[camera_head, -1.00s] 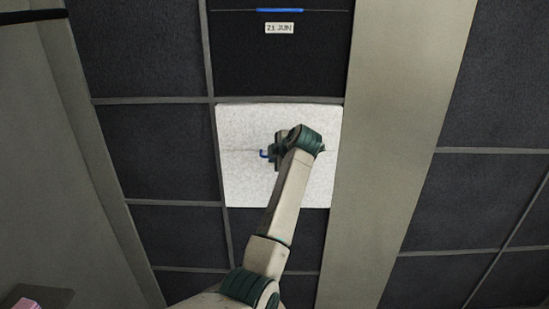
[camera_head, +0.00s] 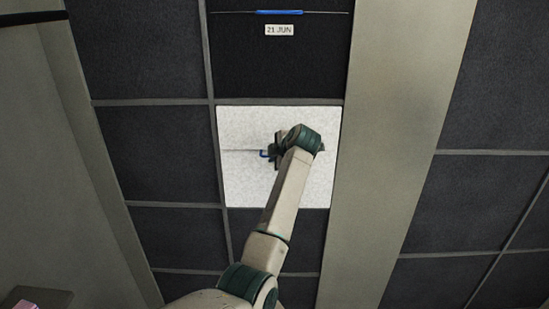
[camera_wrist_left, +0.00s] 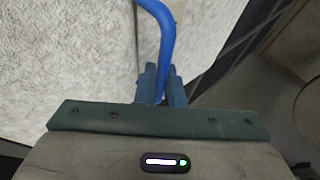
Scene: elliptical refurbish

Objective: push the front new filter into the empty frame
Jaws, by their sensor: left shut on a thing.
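The white new filter (camera_head: 240,184) lies in the frame cell in the middle of the head view, its edges close along the grey frame bars (camera_head: 279,101). Its blue handle (camera_head: 264,155) shows at the left of my left gripper (camera_head: 277,153). In the left wrist view the jaws (camera_wrist_left: 160,88) are shut on the blue handle (camera_wrist_left: 163,38), with the white filter face (camera_wrist_left: 70,50) behind it. My own arm covers part of the filter's middle and lower right. I cannot tell how deep the filter sits. My right gripper is not in view.
Above the filter is a dark filter (camera_head: 279,65) with a blue handle and a "21 JUN" label (camera_head: 279,30). Dark panels in grey frames lie on both sides. A broad beige post (camera_head: 395,140) runs down to the right. A pink thing (camera_head: 25,305) shows at the bottom left.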

